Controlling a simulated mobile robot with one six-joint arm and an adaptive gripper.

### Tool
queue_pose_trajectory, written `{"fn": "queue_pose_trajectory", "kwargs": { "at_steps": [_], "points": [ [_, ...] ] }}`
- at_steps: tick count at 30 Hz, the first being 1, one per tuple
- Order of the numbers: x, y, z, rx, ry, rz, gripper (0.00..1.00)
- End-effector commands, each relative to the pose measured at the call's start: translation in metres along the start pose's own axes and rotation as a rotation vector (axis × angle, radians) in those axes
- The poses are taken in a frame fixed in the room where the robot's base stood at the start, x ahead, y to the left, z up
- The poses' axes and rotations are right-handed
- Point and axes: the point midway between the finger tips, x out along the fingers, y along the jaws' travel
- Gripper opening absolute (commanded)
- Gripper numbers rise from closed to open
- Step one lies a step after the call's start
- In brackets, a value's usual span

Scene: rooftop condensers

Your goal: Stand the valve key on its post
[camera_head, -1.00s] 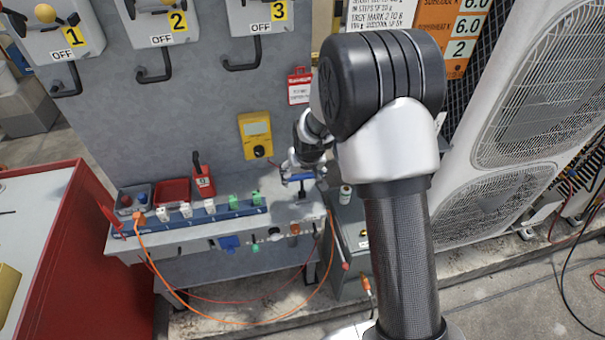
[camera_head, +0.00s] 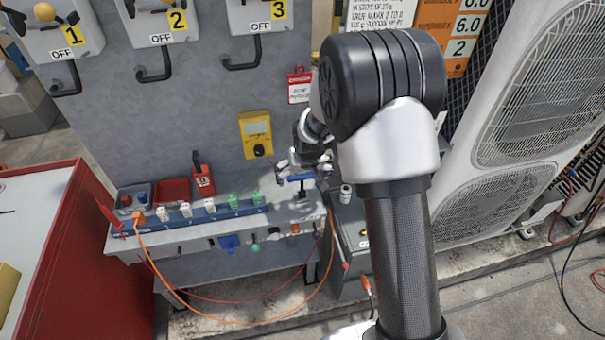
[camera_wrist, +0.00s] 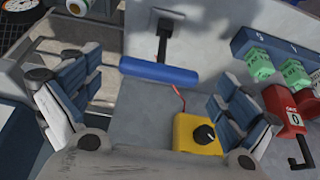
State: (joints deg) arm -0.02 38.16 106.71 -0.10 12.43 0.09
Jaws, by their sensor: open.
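The valve key's blue bar handle (camera_head: 299,177) lies crosswise on top of its dark stem (camera_head: 302,194), which looks upright at the right end of the grey bench. In the wrist view the blue handle (camera_wrist: 158,70) shows in front of the fingers, and the stem runs to a dark square base (camera_wrist: 166,22). The post itself cannot be told apart from the stem. My gripper (camera_head: 304,170) is open just above and behind the handle. In the wrist view its fingers (camera_wrist: 152,88) are spread wide, with a clear gap to the handle.
A blue rail (camera_head: 185,222) with white and green plugs runs along the bench, left of the key. A red switch (camera_head: 203,182) and a yellow meter (camera_head: 256,134) are behind it. A small white-topped canister (camera_head: 345,193) stands close on the right.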

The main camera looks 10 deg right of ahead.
Motion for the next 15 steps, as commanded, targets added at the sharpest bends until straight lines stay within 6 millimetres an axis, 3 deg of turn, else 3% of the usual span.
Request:
{"fn": "queue_pose_trajectory", "kwargs": {
  "at_steps": [5, 15],
  "points": [
    [-0.020, 0.000, -0.001, 0.000, 0.003, 0.000, 0.98],
    [-0.091, 0.000, -0.002, 0.000, 0.005, 0.000, 0.98]
  ]
}}
